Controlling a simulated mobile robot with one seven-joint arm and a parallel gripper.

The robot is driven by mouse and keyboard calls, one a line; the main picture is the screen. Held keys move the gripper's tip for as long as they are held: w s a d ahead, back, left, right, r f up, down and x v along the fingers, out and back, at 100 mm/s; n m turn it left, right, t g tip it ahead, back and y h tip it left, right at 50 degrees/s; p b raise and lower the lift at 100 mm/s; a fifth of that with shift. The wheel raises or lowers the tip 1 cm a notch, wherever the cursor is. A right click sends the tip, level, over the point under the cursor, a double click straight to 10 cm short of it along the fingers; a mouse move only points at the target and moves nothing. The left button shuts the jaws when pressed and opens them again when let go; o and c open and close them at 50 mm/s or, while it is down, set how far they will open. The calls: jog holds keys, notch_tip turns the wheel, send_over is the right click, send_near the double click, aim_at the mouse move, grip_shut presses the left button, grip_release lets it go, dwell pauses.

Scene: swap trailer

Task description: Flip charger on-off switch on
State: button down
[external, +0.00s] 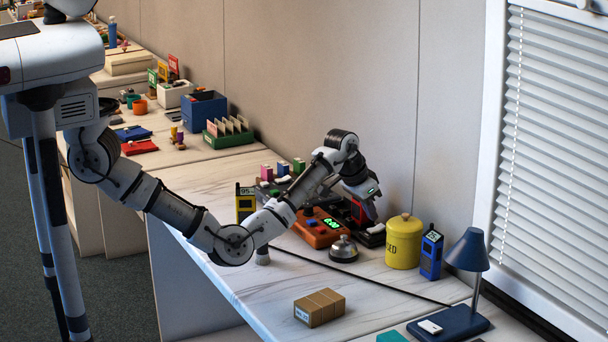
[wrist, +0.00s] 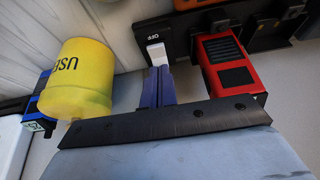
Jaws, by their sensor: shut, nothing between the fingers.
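The charger's on-off switch (wrist: 156,52) shows in the wrist view as a white piece on a dark base, with lettering that appears to read OFF upside down. My gripper (wrist: 159,70) is shut and empty. Its blue-grey fingertips are right by the near end of the white piece; I cannot tell whether they touch it. A red unit with dark grilles (wrist: 226,55) sits to the right of the fingers, by the black charger base (wrist: 270,32). In the external view my gripper (external: 372,215) is low over the charger area, and the arm partly hides the red unit (external: 357,214).
A yellow canister (external: 403,241) and a blue handheld device (external: 431,253) stand right of the charger. An orange device with a green display (external: 317,232) and a bell (external: 343,249) are to its left and front. The wall is close behind. The counter's front middle is clear around a cardboard box (external: 319,307).

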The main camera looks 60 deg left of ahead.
jog(key=b+v, duration=0.2)
jog(key=v, duration=0.9)
jog(key=shift+r, duration=0.2)
jog(key=shift+f+b, duration=0.1)
jog(key=shift+b, duration=0.35)
jog(key=b, duration=0.3)
jog(key=w+b, duration=0.1)
jog(key=b, duration=0.2)
jog(key=shift+w+d+r+b, duration=0.1)
jog(key=shift+w+r+b, duration=0.1)
jog(key=shift+w+b, duration=0.1)
jog(key=shift+s+r, duration=0.1)
